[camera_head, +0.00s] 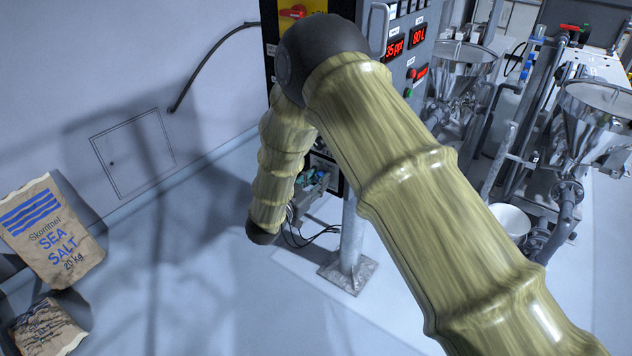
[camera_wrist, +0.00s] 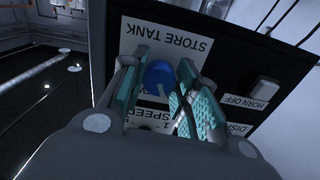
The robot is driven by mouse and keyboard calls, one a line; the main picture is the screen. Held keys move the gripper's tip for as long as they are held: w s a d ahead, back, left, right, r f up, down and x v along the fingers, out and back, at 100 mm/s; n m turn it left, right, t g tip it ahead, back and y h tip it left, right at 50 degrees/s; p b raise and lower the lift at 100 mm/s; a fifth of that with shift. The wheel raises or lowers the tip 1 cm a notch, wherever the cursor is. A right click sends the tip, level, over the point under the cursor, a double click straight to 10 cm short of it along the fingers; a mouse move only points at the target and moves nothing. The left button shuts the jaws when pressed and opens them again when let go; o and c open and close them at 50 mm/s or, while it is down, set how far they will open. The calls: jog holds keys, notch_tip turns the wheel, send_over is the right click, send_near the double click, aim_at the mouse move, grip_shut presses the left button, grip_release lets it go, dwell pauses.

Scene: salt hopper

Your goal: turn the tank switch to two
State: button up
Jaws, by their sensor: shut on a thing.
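The tank switch is a round blue knob (camera_wrist: 160,76) on a dark panel, below an upside-down white STORE TANK label (camera_wrist: 168,42) in the wrist view. My gripper (camera_wrist: 165,84) has its two teal-padded fingers on either side of the knob and is shut on it. A pale line shows on the knob's face. The position marks around the knob are mostly hidden by the fingers, so its setting cannot be read. In the head view my gripper (camera_head: 316,178) shows small at the panel's lower part, and my arm hides the knob.
The control cabinet carries red displays (camera_head: 394,47) and a red switch on yellow (camera_head: 293,12). A HORN OFF label (camera_wrist: 245,102) sits beside a pale switch (camera_wrist: 263,89). Steel hoppers (camera_head: 597,100) and pipes stand right.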

jog(key=m+b, duration=0.2)
jog(key=m, duration=0.1)
jog(key=m+b, duration=0.2)
jog(key=b, duration=0.1)
jog(key=shift+a+f+m, duration=0.1)
jog(key=shift+f+m, duration=0.1)
jog(key=shift+m, duration=0.2)
jog(key=m+b, duration=0.3)
jog(key=shift+r+m+b, duration=0.25)
jog(key=shift+m+b, duration=0.6)
jog(key=shift+m, duration=0.35)
jog(key=o, duration=1)
jog(key=v, duration=1.2)
